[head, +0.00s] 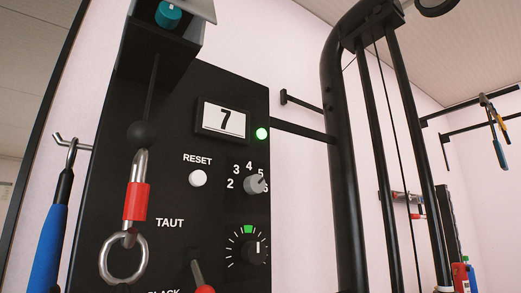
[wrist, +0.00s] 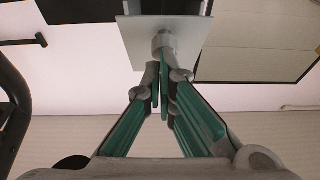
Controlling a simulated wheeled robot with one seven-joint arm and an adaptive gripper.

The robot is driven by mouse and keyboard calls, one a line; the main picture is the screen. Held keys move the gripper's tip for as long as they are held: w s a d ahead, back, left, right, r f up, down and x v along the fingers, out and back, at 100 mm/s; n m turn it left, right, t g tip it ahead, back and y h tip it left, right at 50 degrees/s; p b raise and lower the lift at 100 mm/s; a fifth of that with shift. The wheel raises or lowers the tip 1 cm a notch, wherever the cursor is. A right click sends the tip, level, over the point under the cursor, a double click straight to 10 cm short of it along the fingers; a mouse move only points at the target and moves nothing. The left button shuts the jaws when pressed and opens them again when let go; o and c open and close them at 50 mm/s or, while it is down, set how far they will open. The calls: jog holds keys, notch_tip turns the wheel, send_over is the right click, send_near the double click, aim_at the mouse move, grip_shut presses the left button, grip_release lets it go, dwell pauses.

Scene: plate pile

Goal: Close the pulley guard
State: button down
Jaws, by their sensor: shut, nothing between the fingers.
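The pulley housing (head: 150,55) is a black box at the top of the panel in the head view, cut off by the frame's top. A teal round part, apparently the pulley (head: 168,14), shows in it. The grey plate of the guard (head: 197,8) stands out from the housing, so the pulley is exposed. In the wrist view a light grey square plate, apparently the guard (wrist: 137,45), has a round grey knob (wrist: 162,40). My gripper (wrist: 160,75) is shut and empty, its green-padded fingertips just below the knob. I cannot tell whether they touch. My gripper is outside the head view.
A cable with a black ball (head: 142,134) and a red-sleeved snap hook (head: 137,200) hangs before the black panel (head: 110,130). A black upright frame (head: 345,150) stands to the right. A blue-handled tool (head: 48,245) hangs at left.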

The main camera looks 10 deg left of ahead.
aim_at(184, 1)
jog(key=shift+w+a+f+b, duration=0.45)
jog(key=shift+a+f+b, duration=0.1)
jog(key=shift+f, duration=0.1)
jog(key=shift+w+a+f+b, duration=0.45)
jog(key=shift+a+f+b, duration=0.05)
jog(key=shift+f, duration=0.1)
